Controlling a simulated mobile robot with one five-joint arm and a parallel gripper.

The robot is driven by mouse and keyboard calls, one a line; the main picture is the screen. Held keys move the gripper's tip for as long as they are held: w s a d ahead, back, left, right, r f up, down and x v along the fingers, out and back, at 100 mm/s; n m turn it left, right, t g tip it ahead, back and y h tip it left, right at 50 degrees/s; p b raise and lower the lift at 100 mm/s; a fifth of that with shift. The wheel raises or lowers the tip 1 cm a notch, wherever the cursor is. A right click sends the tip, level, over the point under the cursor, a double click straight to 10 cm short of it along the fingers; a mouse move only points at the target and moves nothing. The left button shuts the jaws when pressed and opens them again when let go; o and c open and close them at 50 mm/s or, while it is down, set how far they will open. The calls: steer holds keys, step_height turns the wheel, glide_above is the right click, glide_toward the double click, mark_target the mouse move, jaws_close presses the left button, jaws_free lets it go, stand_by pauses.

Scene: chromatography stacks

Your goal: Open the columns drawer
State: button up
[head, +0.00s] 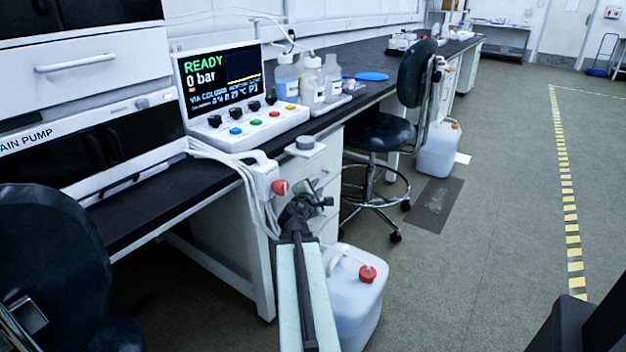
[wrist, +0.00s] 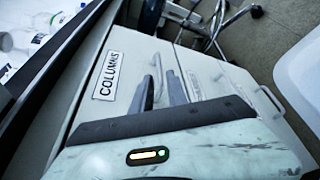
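The columns drawer (wrist: 118,62) is a white front with a "COLUMNS" label (wrist: 107,75) and looks shut in the wrist view. In the head view my gripper (head: 318,198) is in front of the white drawer cabinet (head: 318,160) under the bench, and my arm hides part of that cabinet.
A second drawer (wrist: 225,80) with its own handle (wrist: 268,97) adjoins the columns drawer. A white jerrycan (head: 352,295) with a red cap stands on the floor by my arm. A stool (head: 380,132) stands beyond the cabinet. Open floor lies to the right.

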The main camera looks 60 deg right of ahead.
mark_target(322, 179)
steer(key=b+x, duration=0.1)
steer(key=x, duration=0.7)
steer(key=shift+w+b, duration=0.1)
steer(key=shift+b, duration=0.25)
steer(key=shift+a, duration=0.1)
jaws_close()
stand_by(0.8)
